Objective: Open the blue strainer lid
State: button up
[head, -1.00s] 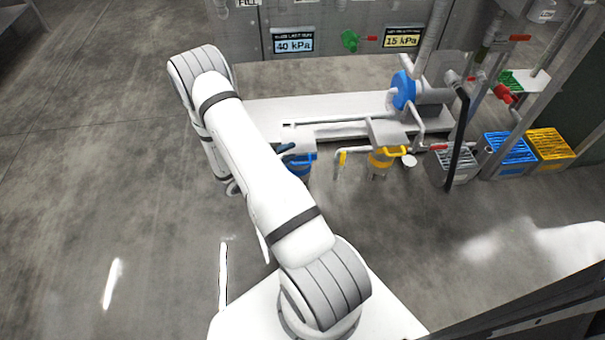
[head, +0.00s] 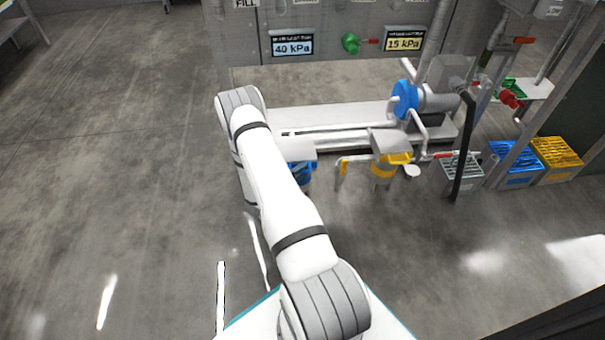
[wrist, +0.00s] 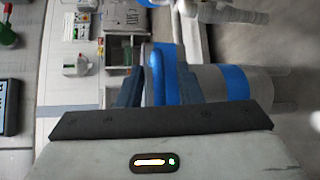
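The blue strainer (head: 304,173) stands just right of my arm in the head view, partly hidden by it, with a grey box above it. In the wrist view, its blue lid handle (wrist: 156,75) runs upright in the picture, and its grey and blue body (wrist: 235,82) extends right. My gripper (wrist: 158,80) has its dark fingers apart on either side of the handle, with small gaps visible. The lid looks closed, though much of it is hidden. My gripper is hidden behind my arm in the head view.
A yellow strainer (head: 385,168) stands to the right, with a yellow-handled pipe (head: 343,168) between the two. A white skid (head: 340,117) with a blue pump (head: 405,99) lies behind. Blue (head: 512,163) and yellow crates (head: 557,158) stand far right. The left floor is clear.

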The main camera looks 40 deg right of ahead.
jog(key=shift+d, duration=0.1)
grip_shut()
dwell(0.3)
